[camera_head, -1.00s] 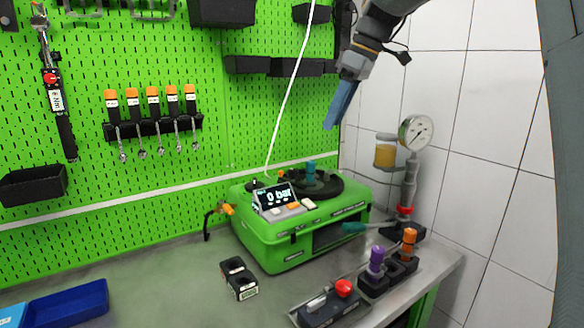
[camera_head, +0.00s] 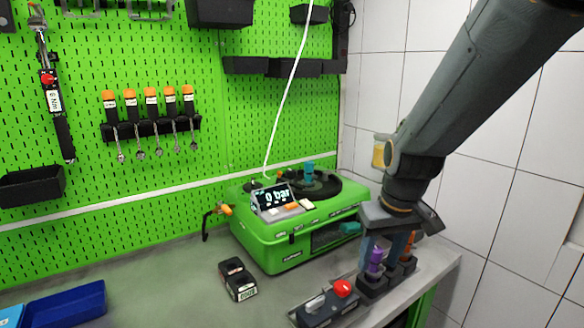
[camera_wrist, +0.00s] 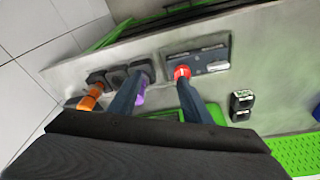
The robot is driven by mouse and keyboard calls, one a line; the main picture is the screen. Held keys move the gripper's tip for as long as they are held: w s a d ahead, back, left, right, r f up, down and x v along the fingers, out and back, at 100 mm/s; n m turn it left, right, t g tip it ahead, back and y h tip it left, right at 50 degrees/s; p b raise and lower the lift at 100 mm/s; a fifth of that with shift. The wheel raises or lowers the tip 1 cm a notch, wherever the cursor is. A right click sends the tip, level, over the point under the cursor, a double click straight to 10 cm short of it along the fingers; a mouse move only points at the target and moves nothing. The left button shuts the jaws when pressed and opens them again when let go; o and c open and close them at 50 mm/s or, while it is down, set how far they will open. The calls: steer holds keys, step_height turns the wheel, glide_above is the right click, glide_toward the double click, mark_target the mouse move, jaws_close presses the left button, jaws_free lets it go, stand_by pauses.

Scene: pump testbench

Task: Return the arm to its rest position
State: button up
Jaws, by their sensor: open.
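My arm (camera_head: 460,105) reaches in from the upper right in the head view and points down over the right side of the bench. My gripper (camera_head: 382,258) hangs close to the purple-topped piece (camera_head: 375,258) and partly covers the holders there. In the wrist view my gripper (camera_wrist: 163,78) has its two blue-grey fingers apart, with nothing held between them. The purple piece (camera_wrist: 142,92) shows beside the left finger and is partly hidden by it. I cannot tell whether they touch.
A green pump unit (camera_head: 290,245) reading 0 bar stands behind. A black switch box with a red button (camera_head: 341,288) is at the bench front. An orange piece (camera_wrist: 90,98) stands beside the purple one. A black double-socket block (camera_head: 238,280) and blue tray (camera_head: 70,304) lie left.

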steer(key=s+f+m, duration=0.2)
steer(key=s+f, duration=0.3)
steer(key=s, duration=0.3)
step_height(320, 180, down, 11)
steer(key=s+g+b, duration=0.1)
steer(key=g+b, duration=0.1)
steer(key=b, duration=0.8)
steer(key=shift+d+f, duration=0.2)
steer(key=shift+d, duration=0.15)
